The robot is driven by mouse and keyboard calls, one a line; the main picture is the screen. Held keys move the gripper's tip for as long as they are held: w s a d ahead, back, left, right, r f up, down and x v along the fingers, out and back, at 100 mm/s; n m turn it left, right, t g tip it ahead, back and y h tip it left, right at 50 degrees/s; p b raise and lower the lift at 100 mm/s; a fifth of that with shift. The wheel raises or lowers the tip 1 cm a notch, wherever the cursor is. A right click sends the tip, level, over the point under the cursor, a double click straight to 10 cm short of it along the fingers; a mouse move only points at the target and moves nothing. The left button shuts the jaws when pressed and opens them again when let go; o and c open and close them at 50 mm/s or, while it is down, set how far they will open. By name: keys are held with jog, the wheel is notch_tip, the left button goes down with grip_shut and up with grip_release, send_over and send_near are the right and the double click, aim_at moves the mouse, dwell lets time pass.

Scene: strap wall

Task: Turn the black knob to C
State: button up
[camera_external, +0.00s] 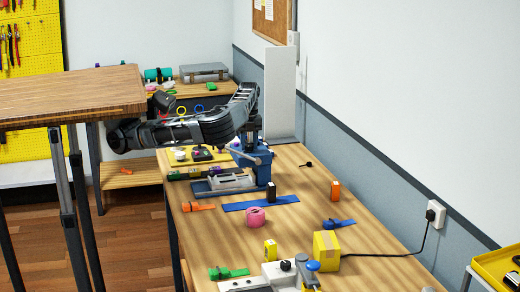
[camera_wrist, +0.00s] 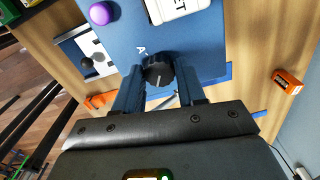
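The black knob (camera_wrist: 158,68) sits on a blue panel (camera_wrist: 205,55) in the wrist view. A light pointer line on the knob points toward the bottom of the picture. A white letter A is printed at the knob's upper left; no letter C can be made out. My gripper (camera_wrist: 161,88) is open, with one blue-grey finger on each side of the knob. I cannot tell whether either finger touches it. In the external view my arm reaches over the bench to the blue device (camera_external: 262,172); the knob cannot be made out there.
On the bench (camera_external: 315,215) are a pink roll (camera_external: 256,217), a yellow box (camera_external: 327,251) and several clamps.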

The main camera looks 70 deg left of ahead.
aim_at(249, 146)
jog(key=o, duration=0.4)
jog(key=shift+c, duration=0.2)
jog(key=shift+r+p, duration=0.35)
jog(key=shift+r, duration=3.55)
